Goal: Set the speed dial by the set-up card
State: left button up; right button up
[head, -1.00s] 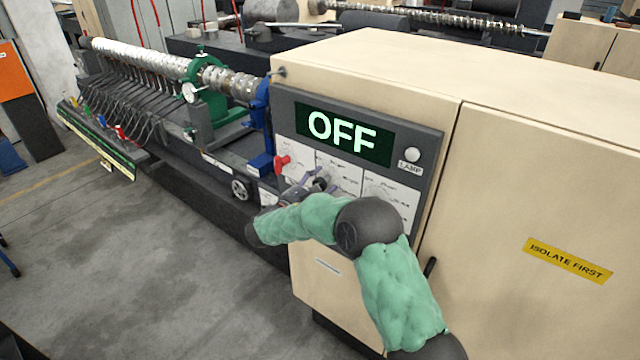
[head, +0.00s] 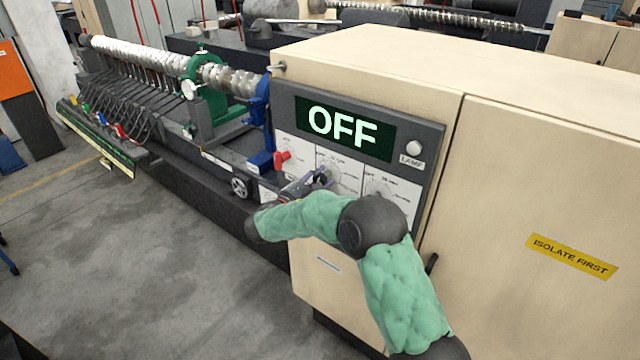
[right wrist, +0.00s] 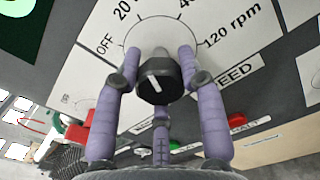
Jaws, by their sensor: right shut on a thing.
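The speed dial is a black knob (right wrist: 158,84) with a white line, on a white plate (right wrist: 150,28) marked OFF, 20 and 120 rpm; other numbers are cut off. My right gripper (right wrist: 160,62) has its purple-grey fingers closed around the knob in the right wrist view. In the head view my right gripper (head: 312,184) is at the panel's middle plate, partly hidden by my green-sleeved arm. The display (head: 343,128) reads OFF. I cannot make out a set-up card. My left gripper is in neither view.
A red knob (head: 282,159) is left of the dial, and another dial plate (head: 392,191) is right of it. A lamp (head: 413,148) is above right. The beige cabinet (head: 540,190) fills the right side; open floor (head: 130,260) lies left.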

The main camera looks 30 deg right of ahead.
jog(key=m+b, duration=0.7)
jog(key=b, duration=0.3)
jog(key=shift+s+d, duration=0.1)
jog(key=shift+r+m+b, duration=0.25)
jog(key=shift+m+b, duration=0.85)
jog(key=shift+b, duration=0.25)
jog(key=o, duration=1.2)
jog(key=shift+s, duration=0.1)
jog(key=shift+c, duration=0.2)
jog(key=shift+f, duration=0.15)
jog(key=v, duration=1.2)
